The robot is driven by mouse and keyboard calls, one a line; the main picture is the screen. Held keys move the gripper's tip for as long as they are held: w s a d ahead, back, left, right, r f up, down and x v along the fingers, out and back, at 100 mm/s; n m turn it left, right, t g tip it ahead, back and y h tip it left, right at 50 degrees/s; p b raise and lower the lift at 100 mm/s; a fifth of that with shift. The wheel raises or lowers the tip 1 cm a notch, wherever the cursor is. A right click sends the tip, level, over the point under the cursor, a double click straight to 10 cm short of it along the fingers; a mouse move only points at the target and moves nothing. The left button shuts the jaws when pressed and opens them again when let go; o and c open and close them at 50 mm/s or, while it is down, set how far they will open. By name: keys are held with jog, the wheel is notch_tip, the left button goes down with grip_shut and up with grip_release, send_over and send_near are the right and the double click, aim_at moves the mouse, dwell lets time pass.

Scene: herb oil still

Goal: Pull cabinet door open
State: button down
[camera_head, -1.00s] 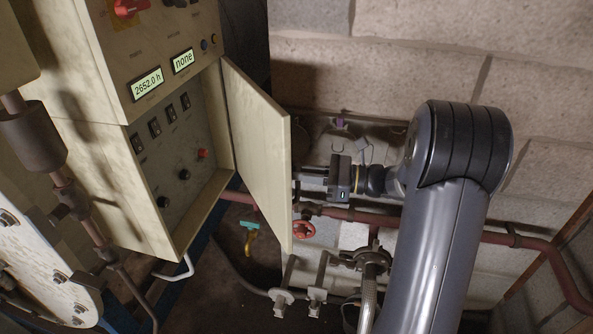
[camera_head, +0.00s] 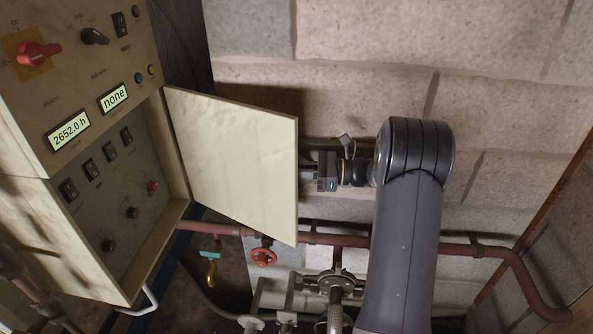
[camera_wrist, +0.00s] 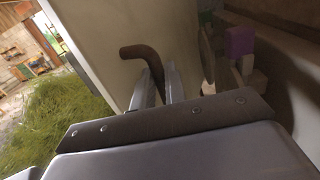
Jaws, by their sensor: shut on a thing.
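The cream cabinet door (camera_head: 235,160) stands wide open in the head view, hinged at the right edge of the control cabinet (camera_head: 75,130). Switches, knobs and a red button show in the open compartment. My gripper (camera_head: 308,172) is at the door's free edge, its fingertips partly hidden behind the door. In the wrist view, my gripper (camera_wrist: 160,88) is shut on a dark brown bent handle (camera_wrist: 143,55) on the door's outer face (camera_wrist: 105,35).
A stone block wall (camera_head: 370,50) is close behind my arm. A red pipe (camera_head: 350,240) with a red valve wheel (camera_head: 263,257) runs below the door. A bed of green plants (camera_wrist: 55,110) shows at left in the wrist view.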

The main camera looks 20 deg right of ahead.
jog(key=shift+w+a+r, duration=0.1)
jog(key=shift+a, duration=0.1)
jog(key=c, duration=1.9)
grip_release()
jog(key=shift+o, duration=1.4)
jog(key=shift+w+a, duration=0.15)
jog(key=shift+a, duration=0.25)
jog(key=shift+o, duration=0.8)
jog(key=shift+d, duration=0.15)
jog(key=shift+d, duration=0.15)
jog(key=b+v, duration=0.2)
jog(key=v, duration=0.8)
jog(key=shift+s+d, duration=0.25)
jog(key=shift+d, duration=0.05)
